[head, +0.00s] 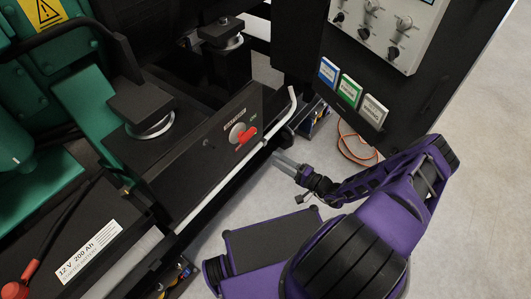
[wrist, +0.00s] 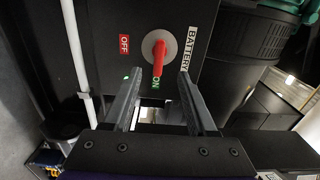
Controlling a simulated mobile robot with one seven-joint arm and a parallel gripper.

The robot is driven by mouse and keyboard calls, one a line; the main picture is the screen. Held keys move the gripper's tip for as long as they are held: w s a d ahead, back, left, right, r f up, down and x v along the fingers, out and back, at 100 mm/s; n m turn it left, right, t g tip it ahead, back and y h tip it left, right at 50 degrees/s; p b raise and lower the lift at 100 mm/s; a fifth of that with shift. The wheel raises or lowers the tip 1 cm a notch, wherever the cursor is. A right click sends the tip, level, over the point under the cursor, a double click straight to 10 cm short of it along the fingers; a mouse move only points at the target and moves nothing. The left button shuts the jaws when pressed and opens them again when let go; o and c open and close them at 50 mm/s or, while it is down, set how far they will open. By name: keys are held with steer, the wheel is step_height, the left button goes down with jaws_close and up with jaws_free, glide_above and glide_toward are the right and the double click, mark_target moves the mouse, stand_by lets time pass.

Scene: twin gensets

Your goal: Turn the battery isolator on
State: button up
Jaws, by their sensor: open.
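The battery isolator (head: 238,132) is a round grey disc with a red handle (head: 247,135) on the side of a black box. In the wrist view the red handle (wrist: 159,55) points down the picture, toward the green ON label (wrist: 157,84). The red OFF label (wrist: 124,44) is to the left and a BATTERY label (wrist: 192,46) to the right. My gripper (head: 281,160) is open and empty, in front of the isolator and apart from the handle. In the wrist view its fingers (wrist: 160,76) lie either side of the handle's line.
A small green spot (wrist: 126,78) glows on the box face. A pale rail (head: 235,180) runs along below the box. A black cabinet (head: 300,75) with coloured tags stands at the right. A 12 V battery (head: 70,245) is at lower left. Open floor (head: 470,200) lies right.

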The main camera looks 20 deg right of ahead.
steer(key=shift+v, duration=1.45)
